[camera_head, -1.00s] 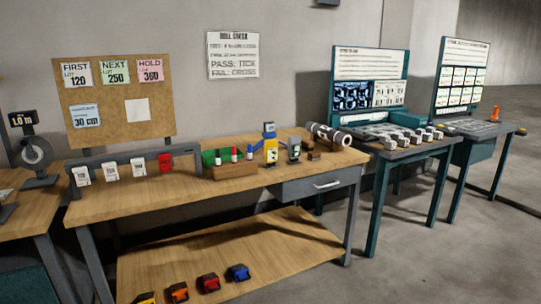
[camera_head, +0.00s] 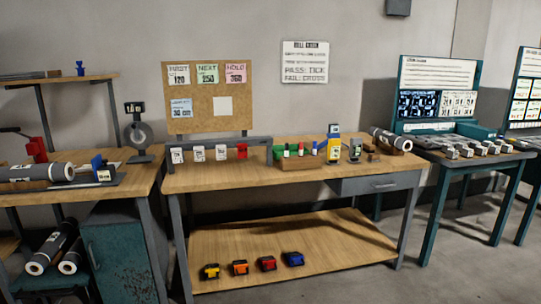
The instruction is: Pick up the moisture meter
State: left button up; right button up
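Two upright handheld devices stand side by side on the wooden bench (camera_head: 225,180), toward its right. One is a yellow device with a blue top (camera_head: 334,146); the other is a smaller grey device (camera_head: 355,150) with a display on its front. I cannot read their labels, so I cannot tell which is the moisture meter. Neither of my grippers is in view.
A wooden block with markers (camera_head: 300,163) stands left of the devices and a grey roll (camera_head: 388,140) lies to their right. A rack with tags (camera_head: 220,145) stands further left. Several coloured tape dispensers (camera_head: 267,263) sit on the lower shelf.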

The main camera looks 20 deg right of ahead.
aim_at(334, 144)
jog(key=z, duration=0.65)
jog(key=i, duration=0.6)
jog(key=z, duration=1.15)
jog(key=i, duration=1.2)
jog(key=u, duration=0.4)
jog(key=i, duration=1.05)
jog(key=u, duration=1)
